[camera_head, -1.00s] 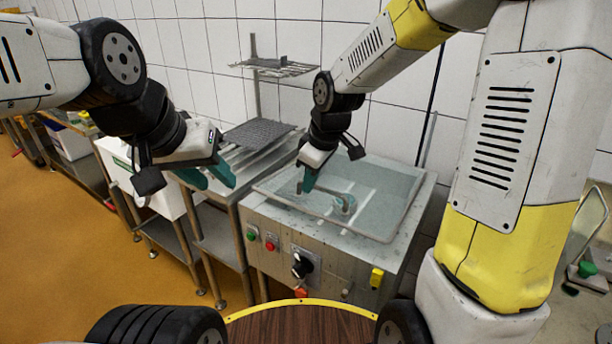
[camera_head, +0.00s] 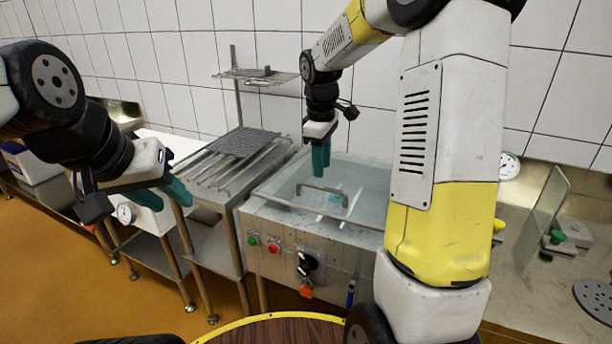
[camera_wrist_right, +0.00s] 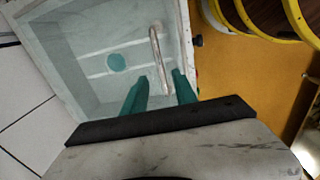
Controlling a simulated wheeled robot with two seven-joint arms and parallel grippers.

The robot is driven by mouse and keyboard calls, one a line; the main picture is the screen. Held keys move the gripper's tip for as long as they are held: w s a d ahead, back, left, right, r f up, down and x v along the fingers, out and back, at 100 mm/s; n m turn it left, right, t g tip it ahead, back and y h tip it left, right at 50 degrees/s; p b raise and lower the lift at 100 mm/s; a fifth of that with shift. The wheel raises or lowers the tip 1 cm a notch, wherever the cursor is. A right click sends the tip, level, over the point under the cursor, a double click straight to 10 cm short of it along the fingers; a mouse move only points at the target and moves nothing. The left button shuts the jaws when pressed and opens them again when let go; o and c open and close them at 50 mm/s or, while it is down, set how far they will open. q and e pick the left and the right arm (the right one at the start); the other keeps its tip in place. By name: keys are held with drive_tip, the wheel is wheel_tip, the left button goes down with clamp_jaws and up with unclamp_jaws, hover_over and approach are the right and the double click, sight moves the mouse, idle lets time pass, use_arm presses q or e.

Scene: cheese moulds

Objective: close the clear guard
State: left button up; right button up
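The clear guard (camera_head: 275,190) is a see-through sheet lying across the top of the steel machine (camera_head: 280,225), over its basin. I cannot tell whether it is fully seated. Its bar handle (camera_head: 322,187) stands up near the front edge; it also shows in the right wrist view (camera_wrist_right: 155,48). My right gripper (camera_head: 321,172) points down just above and behind the handle, teal fingers apart and empty. In the right wrist view the gripper (camera_wrist_right: 160,85) has the handle's near end lined up between its fingers. My left gripper (camera_head: 177,203) is open and empty, left of the machine.
A slatted steel drain table (camera_head: 215,165) with a dark grid mat (camera_head: 242,141) adjoins the machine's left. A wall shelf (camera_head: 258,76) hangs behind. Green and red buttons and a black knob (camera_head: 306,263) are on the machine's front. A counter with a clear upright panel (camera_head: 546,210) is at right.

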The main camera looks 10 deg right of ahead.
sight(321, 187)
wheel_tip(321, 187, down, 6)
drive_tip(key=shift+w+r, duration=0.15)
drive_tip(key=shift+d, duration=0.1)
clamp_jaws()
idle(1.4)
